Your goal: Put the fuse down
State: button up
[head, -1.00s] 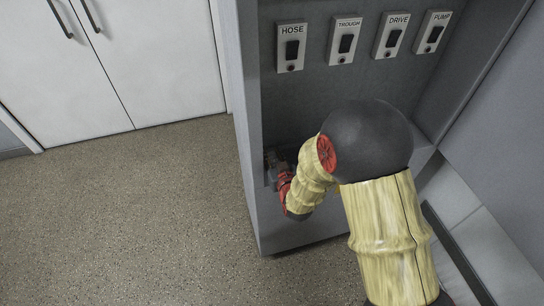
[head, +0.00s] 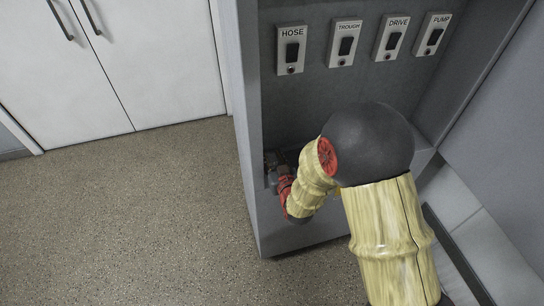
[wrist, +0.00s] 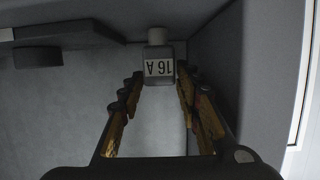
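The fuse (wrist: 158,64) is a small grey block with a white "16 A" label, upside down in the wrist view, and a paler round end. It lies between and just beyond the fingertips of my gripper (wrist: 160,76). The two fingers stand apart, with what looks like a narrow gap on each side of the fuse, so my gripper appears open around it. In the head view my gripper (head: 274,170) is low inside the grey cabinet at its left side, mostly hidden by my arm. The fuse cannot be made out there.
Above my arm, the grey cabinet (head: 250,150) carries switches labelled HOSE (head: 291,50), TROUGH (head: 344,43), DRIVE (head: 391,39) and PUMP (head: 432,34). Open floor (head: 120,220) lies left.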

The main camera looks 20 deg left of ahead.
jog(key=p+v, duration=0.2)
jog(key=v, duration=1)
jog(key=d+r+m+g+h, duration=0.3)
jog(key=d+r+h, duration=0.2)
jog(key=d+r, duration=0.95)
jog(key=s+d+r+m+g+h, duration=0.1)
jog(key=s+d+r+g, duration=0.1)
jog(key=s+d, duration=0.6)
jog(key=s+d+r+m+g+h, duration=0.1)
jog(key=s+d+r+m, duration=0.1)
jog(key=s+d+r, duration=0.3)
jog(key=s+d, duration=0.3)
jog(key=s, duration=0.4)
jog(key=shift+s+g+h, duration=0.25)
jog(key=shift+g+h, duration=0.15)
